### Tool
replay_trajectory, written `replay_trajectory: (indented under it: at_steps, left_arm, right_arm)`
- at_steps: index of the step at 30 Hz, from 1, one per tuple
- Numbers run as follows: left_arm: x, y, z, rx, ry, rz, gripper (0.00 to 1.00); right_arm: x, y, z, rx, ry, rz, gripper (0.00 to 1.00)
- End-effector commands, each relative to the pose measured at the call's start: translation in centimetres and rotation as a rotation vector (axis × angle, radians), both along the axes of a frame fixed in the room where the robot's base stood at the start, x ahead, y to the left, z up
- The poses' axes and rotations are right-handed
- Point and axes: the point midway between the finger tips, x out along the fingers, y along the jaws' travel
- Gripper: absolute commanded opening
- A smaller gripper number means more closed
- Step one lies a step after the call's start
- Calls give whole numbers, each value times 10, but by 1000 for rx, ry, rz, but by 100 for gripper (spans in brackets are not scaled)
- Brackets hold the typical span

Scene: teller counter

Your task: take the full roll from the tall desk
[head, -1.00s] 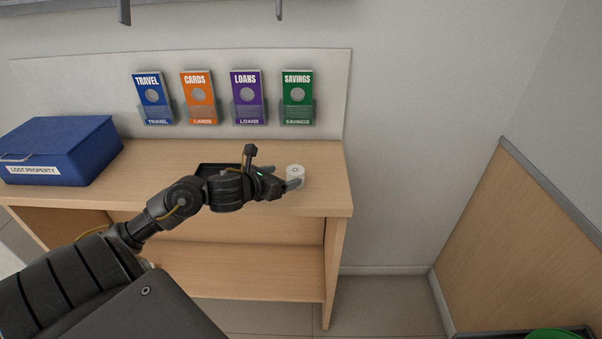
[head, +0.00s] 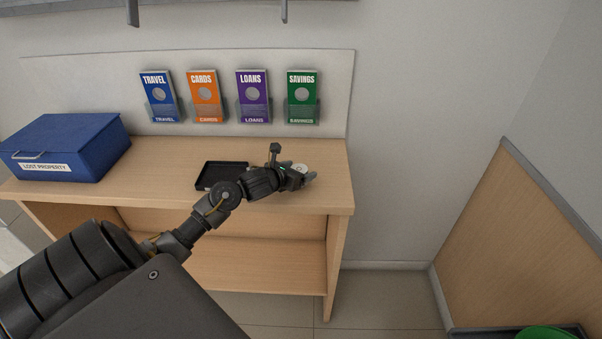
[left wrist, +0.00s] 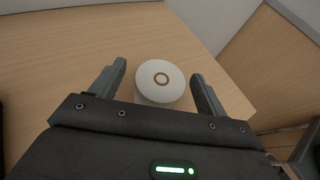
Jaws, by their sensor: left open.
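My left gripper (head: 300,175) is open, with one finger on each side of the roll. In the left wrist view small gaps show between the roll and both fingers (left wrist: 160,85). In the head view the gripper hides the roll's lower part. My right gripper is not in view.
A black tray (head: 208,183) lies left of the gripper on the desk. A blue lost property box (head: 70,145) stands at the far left. Leaflet holders (head: 252,97) hang on the back panel. A wooden panel (head: 530,230) and a green thing (head: 548,333) are at the right.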

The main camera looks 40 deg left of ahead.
Motion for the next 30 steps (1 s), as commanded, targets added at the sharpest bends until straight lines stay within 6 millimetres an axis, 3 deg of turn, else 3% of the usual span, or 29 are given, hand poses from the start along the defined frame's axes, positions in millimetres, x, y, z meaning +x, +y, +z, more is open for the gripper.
replay_trajectory:
  at_steps: [9,21,30]
  left_arm:
    - [6,0,-3,1,0,0,75]
    - [6,0,-3,1,-1,-1,25]
    - [6,0,0,2,-2,-2,25]
  right_arm:
    - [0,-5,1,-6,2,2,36]
    - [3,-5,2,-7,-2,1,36]
    - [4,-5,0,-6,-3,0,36]
